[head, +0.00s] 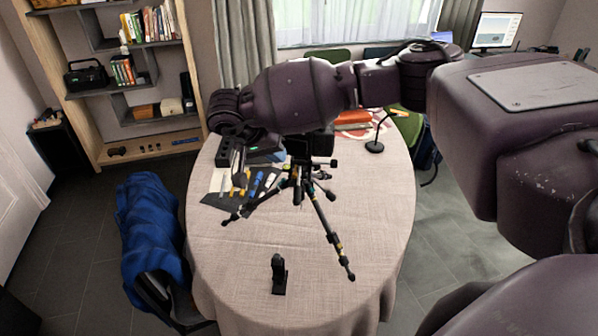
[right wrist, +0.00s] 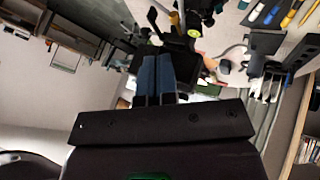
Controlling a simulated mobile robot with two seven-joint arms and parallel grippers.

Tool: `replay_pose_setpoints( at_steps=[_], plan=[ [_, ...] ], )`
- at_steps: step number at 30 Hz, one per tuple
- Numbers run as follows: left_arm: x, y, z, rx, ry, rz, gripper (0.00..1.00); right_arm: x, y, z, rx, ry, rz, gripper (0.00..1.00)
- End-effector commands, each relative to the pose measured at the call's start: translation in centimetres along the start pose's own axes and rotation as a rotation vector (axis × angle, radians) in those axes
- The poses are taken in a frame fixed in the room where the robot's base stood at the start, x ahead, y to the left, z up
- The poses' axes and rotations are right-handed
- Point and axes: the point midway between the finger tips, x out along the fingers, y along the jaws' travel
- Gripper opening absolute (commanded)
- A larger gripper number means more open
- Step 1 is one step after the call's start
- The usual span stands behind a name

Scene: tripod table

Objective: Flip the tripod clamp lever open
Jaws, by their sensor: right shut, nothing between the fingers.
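The black tripod (head: 334,238) stands on the round table with its legs spread. Its upper part is partly covered by my right arm in the head view. In the right wrist view dark tripod parts (right wrist: 178,40) show just beyond the fingertips, with a yellow-green round detail (right wrist: 194,33) beside them. I cannot pick out the clamp lever clearly. My right gripper (head: 240,178) hangs to the left of the tripod's upper part in the head view. Its bluish fingers (right wrist: 167,58) are shut and empty, close to the tripod; contact cannot be told. My left gripper is not in view.
The table (head: 235,275) has a light cloth. Tools on a dark mat (head: 212,201) lie left of the tripod. A small black stand (head: 279,275) is at the front, and a black lamp (head: 375,147) at the back right. A blue-covered chair (head: 150,230) stands left.

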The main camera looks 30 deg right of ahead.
Motion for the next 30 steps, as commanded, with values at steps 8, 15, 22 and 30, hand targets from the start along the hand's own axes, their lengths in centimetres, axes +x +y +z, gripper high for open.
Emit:
replay_pose_setpoints(
  at_steps=[8,15,22,30],
  plan=[
    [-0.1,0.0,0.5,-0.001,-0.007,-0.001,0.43,0.3,-0.1,0.1,0.000,-0.003,-0.001,0.00],
    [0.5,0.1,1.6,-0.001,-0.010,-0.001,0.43,2.6,-0.2,0.3,-0.001,-0.005,-0.001,0.00],
    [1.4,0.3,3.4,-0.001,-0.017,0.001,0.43,6.4,-0.3,0.4,-0.001,-0.007,0.000,0.00],
    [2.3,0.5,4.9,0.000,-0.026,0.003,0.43,9.8,-0.2,0.3,-0.001,-0.006,-0.001,0.00]
  ],
)
